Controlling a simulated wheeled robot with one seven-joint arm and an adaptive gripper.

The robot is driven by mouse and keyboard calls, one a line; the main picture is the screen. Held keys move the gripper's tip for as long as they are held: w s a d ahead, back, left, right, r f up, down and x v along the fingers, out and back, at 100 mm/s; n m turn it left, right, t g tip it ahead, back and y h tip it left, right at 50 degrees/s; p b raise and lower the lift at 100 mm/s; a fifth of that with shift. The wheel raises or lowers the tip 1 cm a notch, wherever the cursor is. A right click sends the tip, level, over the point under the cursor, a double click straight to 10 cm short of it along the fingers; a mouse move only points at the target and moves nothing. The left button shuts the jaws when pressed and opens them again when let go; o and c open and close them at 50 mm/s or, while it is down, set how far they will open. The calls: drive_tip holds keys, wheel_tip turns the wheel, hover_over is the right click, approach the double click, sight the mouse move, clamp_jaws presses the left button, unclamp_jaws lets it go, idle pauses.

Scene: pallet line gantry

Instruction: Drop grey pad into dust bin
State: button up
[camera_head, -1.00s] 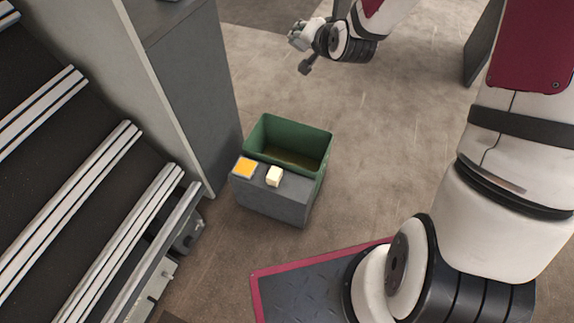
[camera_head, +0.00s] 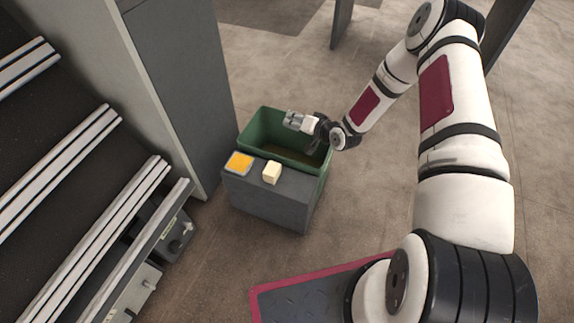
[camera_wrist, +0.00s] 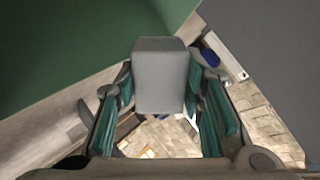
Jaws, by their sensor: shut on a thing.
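The dust bin is an open green bin (camera_head: 255,132) standing on the floor, mid-left in the head view. My gripper (camera_head: 297,120) is over the bin's opening in the head view. In the wrist view, the grey pad (camera_wrist: 160,75) is a plain grey block between my two teal-lined fingers, and my gripper is shut on it. In the head view the pad is too small to tell clearly from the fingertips. A green wall of the bin (camera_wrist: 75,45) fills the upper left of the wrist view.
A grey box (camera_head: 268,203) stands against the bin's near side, with an orange-yellow pad (camera_head: 240,162) and a cream block (camera_head: 272,172) on top. A tall grey cabinet (camera_head: 185,90) is close on the left, beside the conveyor rollers (camera_head: 60,175). Floor right of the bin is clear.

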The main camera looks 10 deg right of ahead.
wheel_tip(320, 180, down, 6)
drive_tip(key=b, duration=0.3)
drive_tip(key=shift+b, duration=0.3)
drive_tip(key=o, duration=1.3)
drive_tip(key=v, duration=1.2)
